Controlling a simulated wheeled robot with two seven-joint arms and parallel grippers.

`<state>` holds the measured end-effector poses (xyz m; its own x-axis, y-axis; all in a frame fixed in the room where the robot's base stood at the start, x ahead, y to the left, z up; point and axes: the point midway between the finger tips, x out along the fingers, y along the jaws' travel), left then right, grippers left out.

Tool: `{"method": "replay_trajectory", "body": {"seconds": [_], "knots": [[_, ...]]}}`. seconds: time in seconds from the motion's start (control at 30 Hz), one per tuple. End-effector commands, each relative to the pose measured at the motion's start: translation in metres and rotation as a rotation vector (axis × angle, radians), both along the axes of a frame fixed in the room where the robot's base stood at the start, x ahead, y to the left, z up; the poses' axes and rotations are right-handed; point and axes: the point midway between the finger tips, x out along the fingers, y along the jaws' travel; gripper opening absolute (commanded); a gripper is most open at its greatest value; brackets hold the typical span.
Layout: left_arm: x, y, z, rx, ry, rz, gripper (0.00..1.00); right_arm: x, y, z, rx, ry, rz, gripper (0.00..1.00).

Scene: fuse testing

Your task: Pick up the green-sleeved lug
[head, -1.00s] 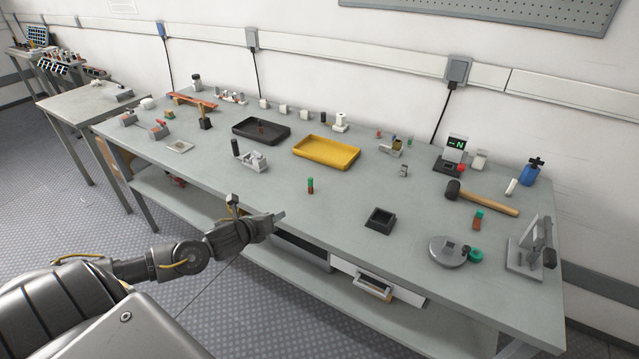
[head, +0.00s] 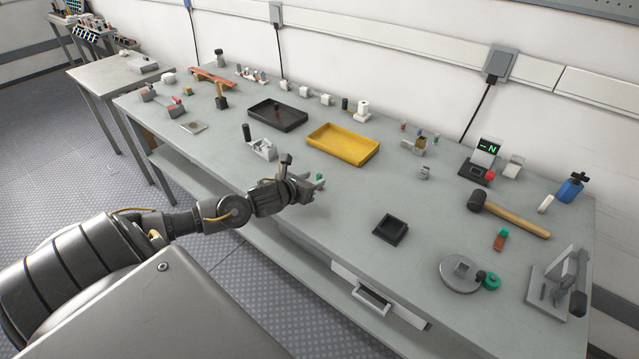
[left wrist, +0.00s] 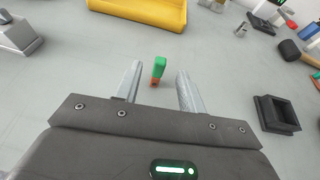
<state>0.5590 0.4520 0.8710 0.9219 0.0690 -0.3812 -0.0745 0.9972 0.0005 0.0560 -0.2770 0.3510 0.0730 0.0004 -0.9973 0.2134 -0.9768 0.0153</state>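A green-sleeved lug (left wrist: 159,68) with a copper-coloured lower end stands on the bench in the left wrist view, between the lines of my two fingers and beyond the fingertips or level with them. In the head view only a bit of its green (head: 320,177) shows behind my left gripper (head: 312,188). In the left wrist view the left gripper (left wrist: 158,72) is open, with a gap on both sides of the lug. A similar green-and-copper piece (head: 499,240) lies further right on the bench. My right gripper is not in view.
A yellow tray (head: 343,158) and a black tray (head: 278,128) lie behind the lug. A small dark square holder (head: 390,228) is to its right, with a mallet (head: 510,214) and a round grey base (head: 460,272) beyond. The bench around the lug is clear.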

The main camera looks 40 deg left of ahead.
Motion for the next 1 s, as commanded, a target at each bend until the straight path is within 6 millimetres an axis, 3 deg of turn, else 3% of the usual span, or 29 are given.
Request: {"method": "replay_trajectory", "body": {"seconds": [0.37,0.7,1.0], "knots": [[0.017,0.003,-0.008,-0.001,0.001,0.003,0.40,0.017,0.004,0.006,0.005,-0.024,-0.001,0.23],[0.055,0.006,-0.028,-0.003,0.001,0.004,0.40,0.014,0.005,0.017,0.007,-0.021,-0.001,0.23],[0.058,0.006,-0.030,0.000,0.002,0.002,0.40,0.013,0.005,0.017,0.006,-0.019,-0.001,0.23]]}}
